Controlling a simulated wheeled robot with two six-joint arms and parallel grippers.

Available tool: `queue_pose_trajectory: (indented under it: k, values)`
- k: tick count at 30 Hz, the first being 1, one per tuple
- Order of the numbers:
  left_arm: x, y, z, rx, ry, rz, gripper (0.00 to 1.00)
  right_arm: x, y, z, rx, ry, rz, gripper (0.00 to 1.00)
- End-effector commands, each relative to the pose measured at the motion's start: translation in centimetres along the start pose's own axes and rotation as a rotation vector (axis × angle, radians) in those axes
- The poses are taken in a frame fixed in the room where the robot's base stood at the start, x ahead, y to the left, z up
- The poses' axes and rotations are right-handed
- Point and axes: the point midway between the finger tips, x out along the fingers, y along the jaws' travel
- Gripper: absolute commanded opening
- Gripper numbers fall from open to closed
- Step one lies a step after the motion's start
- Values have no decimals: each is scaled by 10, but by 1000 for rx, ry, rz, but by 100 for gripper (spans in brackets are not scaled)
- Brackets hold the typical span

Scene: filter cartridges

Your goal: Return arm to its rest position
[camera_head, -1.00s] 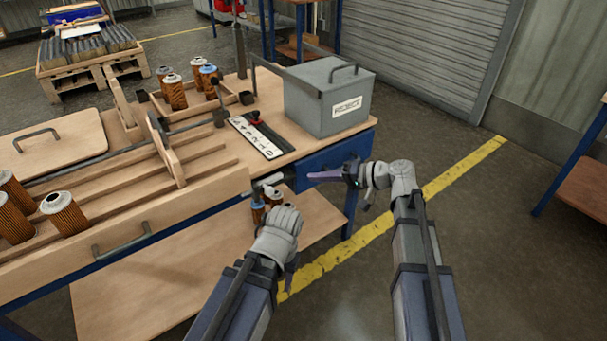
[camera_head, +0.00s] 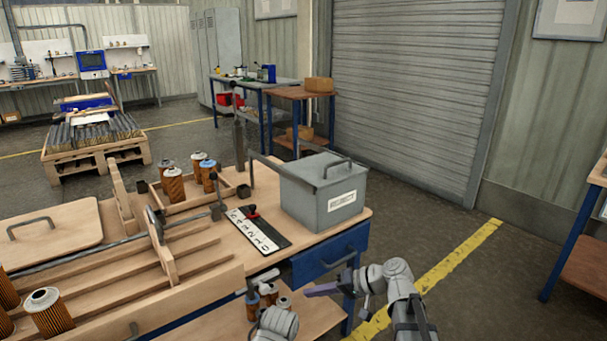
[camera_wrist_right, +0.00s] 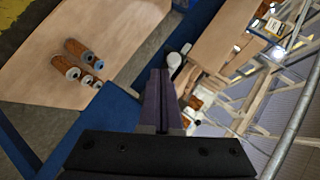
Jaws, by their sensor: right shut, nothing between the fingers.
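My right gripper (camera_head: 312,291) has purple fingers and is shut and empty. It is in front of the bench's blue drawer (camera_head: 322,262), low at the bench's right end. In the right wrist view its closed fingers (camera_wrist_right: 158,98) point up the picture with nothing between them. My left arm's wrist (camera_head: 276,323) shows at the bottom edge of the head view; the left gripper itself cannot be made out. Filter cartridges (camera_head: 268,292) stand on the lower shelf, partly hidden behind my left wrist; orange-brown cartridges also show in the right wrist view (camera_wrist_right: 77,47).
A grey reject box (camera_head: 310,207) stands at the bench's right end, beside a black-and-white label strip (camera_head: 262,237). A wooden tray (camera_head: 241,181) holds several cartridges. More cartridges (camera_head: 50,318) are at lower left. Floor to the right, around a yellow line (camera_head: 445,277), is clear.

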Motion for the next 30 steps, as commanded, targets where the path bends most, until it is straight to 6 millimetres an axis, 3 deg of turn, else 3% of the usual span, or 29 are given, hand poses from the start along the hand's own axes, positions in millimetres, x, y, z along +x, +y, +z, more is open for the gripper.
queue_pose_trajectory:
  k: [1,3,6,9,12,20,30]
  values:
    - [0,0,0,0,0,0,47,16,1,30,-14,-71,69,0]
    - [0,0,0,0,0,0,47,32,11,69,-37,-175,200,0]
    - [0,0,0,0,0,0,47,42,28,119,-75,-308,398,0]
    - [0,0,0,0,0,0,47,38,44,154,-114,-401,578,0]
    - [0,0,0,0,0,0,47,29,55,177,-152,-460,730,0]
    - [0,0,0,0,0,0,47,-4,69,210,-249,-534,1059,0]
    - [-78,-7,5,0,0,0,47,-42,6,185,-247,-532,1074,0]
